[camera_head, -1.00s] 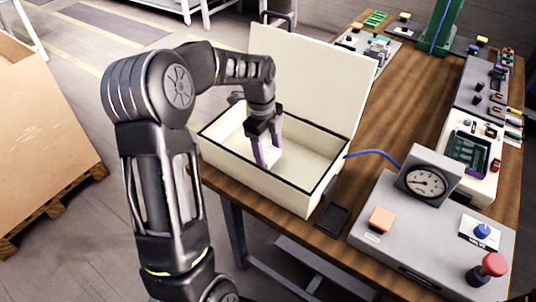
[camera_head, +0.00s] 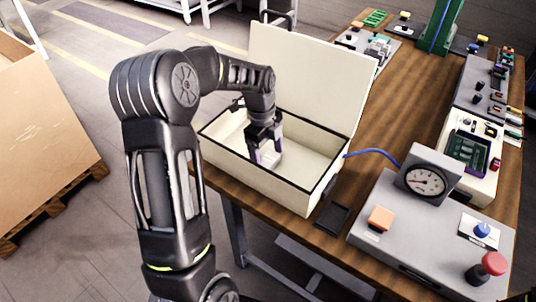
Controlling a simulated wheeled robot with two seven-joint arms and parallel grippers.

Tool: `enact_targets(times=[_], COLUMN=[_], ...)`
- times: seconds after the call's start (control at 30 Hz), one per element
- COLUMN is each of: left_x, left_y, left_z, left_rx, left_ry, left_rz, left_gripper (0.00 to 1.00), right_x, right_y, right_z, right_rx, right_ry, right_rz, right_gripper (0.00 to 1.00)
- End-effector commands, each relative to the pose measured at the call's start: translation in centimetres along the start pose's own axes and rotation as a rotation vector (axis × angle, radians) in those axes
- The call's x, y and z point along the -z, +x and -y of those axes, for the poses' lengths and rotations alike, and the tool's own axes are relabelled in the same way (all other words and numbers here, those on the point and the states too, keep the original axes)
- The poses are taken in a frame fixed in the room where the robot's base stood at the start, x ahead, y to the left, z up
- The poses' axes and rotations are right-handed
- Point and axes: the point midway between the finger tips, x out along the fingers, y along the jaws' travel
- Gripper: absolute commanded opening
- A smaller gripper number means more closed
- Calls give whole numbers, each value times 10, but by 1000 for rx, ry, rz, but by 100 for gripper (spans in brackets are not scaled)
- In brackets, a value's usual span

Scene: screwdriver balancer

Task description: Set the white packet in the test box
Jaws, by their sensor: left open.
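The test box (camera_head: 263,181) is a cream box with a black rim and a raised lid (camera_head: 308,85), standing on the wooden table. My left gripper (camera_head: 266,154) is inside the box opening, pointing down, with its fingers spread. The white packet (camera_head: 270,154) shows as a pale shape at the fingertips, low in the box. The fingers cover part of it, and I cannot tell whether it touches the box floor. My right gripper is not in view.
A grey panel (camera_head: 413,247) with a gauge (camera_head: 425,181), an orange button (camera_head: 381,218) and a red knob (camera_head: 487,268) stands right of the box. A blue cable (camera_head: 373,152) runs to the box. A wood-topped strip (camera_head: 400,110) behind is clear.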

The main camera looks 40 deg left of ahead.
Motion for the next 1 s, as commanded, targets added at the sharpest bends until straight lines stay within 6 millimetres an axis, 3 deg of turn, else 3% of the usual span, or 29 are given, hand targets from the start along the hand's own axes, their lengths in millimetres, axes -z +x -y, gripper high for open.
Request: enact_targets(times=[0.33, 0.8, 1.0], left_x=[0, 0, 1], left_y=[-16, -106, -123], left_z=[1, 1, 0], left_rx=[4, 4, 1], left_ry=[0, 0, 0], left_rz=[1, 1, 0], left_gripper=[83, 83, 83], right_x=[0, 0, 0], right_y=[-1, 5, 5], right_z=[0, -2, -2], right_rx=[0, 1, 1], right_ry=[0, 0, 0], right_rz=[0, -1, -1], right_gripper=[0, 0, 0])
